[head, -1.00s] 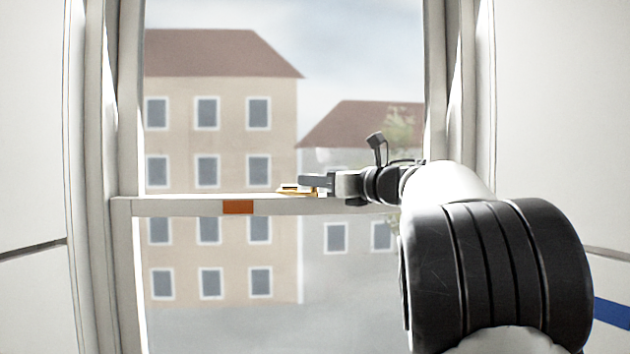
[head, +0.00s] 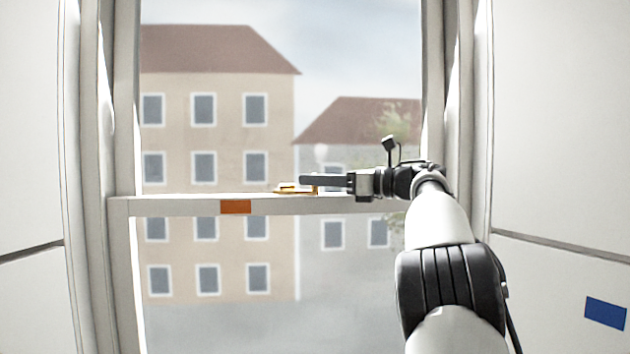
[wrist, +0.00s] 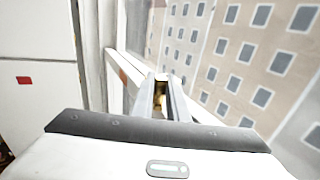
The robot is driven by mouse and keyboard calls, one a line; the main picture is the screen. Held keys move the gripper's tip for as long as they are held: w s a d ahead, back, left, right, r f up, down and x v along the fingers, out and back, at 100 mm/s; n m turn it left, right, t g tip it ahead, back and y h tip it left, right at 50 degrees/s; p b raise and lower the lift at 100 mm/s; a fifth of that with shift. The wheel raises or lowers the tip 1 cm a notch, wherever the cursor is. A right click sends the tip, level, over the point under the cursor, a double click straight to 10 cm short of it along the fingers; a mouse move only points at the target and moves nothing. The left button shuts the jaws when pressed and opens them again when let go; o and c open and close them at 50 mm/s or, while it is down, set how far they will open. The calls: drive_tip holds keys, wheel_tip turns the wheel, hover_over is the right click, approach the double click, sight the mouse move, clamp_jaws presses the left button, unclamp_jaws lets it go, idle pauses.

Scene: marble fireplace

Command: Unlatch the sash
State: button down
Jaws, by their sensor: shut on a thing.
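The brass sash latch (head: 286,189) sits on the meeting rail (head: 165,207) of the window, a little right of the rail's orange patch. My gripper (head: 308,181) reaches in from the right, just above the rail. Its fingers are shut on part of the latch and partly hide it. In the wrist view, the brass latch (wrist: 151,97) shows between the two long grey fingers (wrist: 163,98). I cannot tell how far the latch is turned.
The orange patch (head: 236,207) marks the rail's front. White jambs flank the window on the left (head: 126,100) and right (head: 434,90). A white wall panel with a blue patch (head: 605,311) stands at the right. Open space lies before the lower pane.

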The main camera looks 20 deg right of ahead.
drive_tip(key=shift+f, duration=0.1)
drive_tip(key=c, duration=1.7)
unclamp_jaws()
drive_tip(key=shift+c, duration=0.2)
drive_tip(key=shift+s, duration=0.1)
drive_tip(key=b+v, duration=0.3)
drive_tip(key=v, duration=1.4)
drive_tip(key=shift+d, duration=0.15)
drive_tip(key=shift+s, duration=0.15)
